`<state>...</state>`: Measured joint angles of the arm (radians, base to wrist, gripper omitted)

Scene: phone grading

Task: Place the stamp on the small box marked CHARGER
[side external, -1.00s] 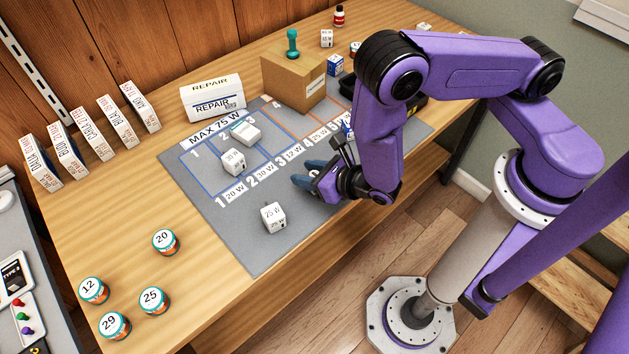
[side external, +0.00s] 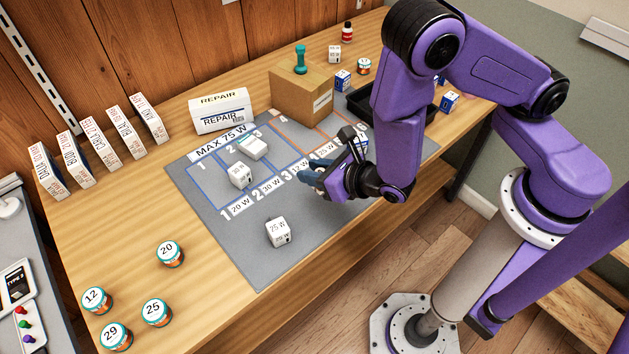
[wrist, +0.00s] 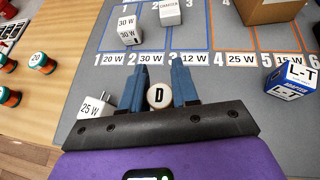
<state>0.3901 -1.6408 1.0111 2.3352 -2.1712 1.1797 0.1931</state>
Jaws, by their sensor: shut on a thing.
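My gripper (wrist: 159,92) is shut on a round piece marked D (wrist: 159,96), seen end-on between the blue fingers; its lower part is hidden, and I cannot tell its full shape. The small white box marked CHARGER (wrist: 170,12) lies on the grey mat at the top of the wrist view, beyond the fingers. In the side view this CHARGER box (side external: 253,148) has a teal edge and lies in the marked slots. My gripper (side external: 312,178) is in front of it, over the mat's number row.
White 30 W (side external: 241,176) and 25 W (side external: 277,232) blocks are on the mat (side external: 240,265). A blue-white adapter box (wrist: 290,79) is right of the fingers. The cardboard box (side external: 290,97), REPAIR box (side external: 220,111) and black tray (side external: 357,105) stand behind. Numbered jars (side external: 157,312) are front left.

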